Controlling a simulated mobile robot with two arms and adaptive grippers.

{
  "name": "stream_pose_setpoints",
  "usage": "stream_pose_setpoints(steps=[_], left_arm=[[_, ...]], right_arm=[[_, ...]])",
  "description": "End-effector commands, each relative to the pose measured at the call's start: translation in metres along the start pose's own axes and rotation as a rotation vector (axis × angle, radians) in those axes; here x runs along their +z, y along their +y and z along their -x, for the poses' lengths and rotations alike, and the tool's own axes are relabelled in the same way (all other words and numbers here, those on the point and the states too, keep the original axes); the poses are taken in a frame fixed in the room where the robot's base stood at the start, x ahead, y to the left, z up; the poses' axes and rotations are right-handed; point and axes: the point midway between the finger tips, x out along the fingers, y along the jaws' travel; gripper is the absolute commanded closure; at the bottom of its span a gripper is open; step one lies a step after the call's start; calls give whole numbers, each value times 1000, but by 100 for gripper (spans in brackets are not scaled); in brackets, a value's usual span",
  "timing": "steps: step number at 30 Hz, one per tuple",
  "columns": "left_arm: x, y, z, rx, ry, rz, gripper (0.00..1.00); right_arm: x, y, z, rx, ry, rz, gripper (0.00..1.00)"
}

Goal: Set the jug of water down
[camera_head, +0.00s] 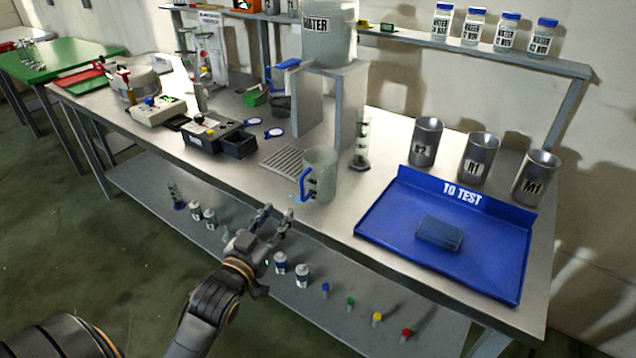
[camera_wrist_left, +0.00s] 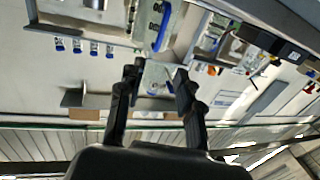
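The clear jug (camera_head: 322,172) with a blue handle (camera_head: 305,185) stands upright on the grey bench near its front edge, in front of a slotted grate (camera_head: 283,160). My left gripper (camera_head: 276,217) is in front of the bench edge, to the lower left of the jug. Its two fingers are spread and point toward the jug, with a gap to the handle. In the left wrist view the fingers (camera_wrist_left: 156,72) are apart, with no object clearly gripped; the picture is tilted over. My right gripper is not in view.
A water tank (camera_head: 330,45) sits on a raised stand behind the jug. A blue tray (camera_head: 385,232) with a dark blue block (camera_head: 440,233) lies to the right. Metal cups (camera_head: 425,140) stand behind it. A lower shelf (camera_head: 150,195) holds several small bottles.

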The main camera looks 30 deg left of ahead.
Motion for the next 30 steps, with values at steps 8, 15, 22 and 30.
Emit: stream_pose_setpoints(steps=[8, 15, 22, 30], left_arm=[[-4, 1, -54, 0, 3, 0, 65], [-1, 1, -78, 1, 0, -1, 65], [-3, 3, -105, 1, 1, 1, 65], [0, 3, -130, 1, 0, 0, 65]], right_arm=[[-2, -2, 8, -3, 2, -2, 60], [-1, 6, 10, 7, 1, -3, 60], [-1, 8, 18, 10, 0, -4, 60], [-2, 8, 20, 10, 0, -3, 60]])
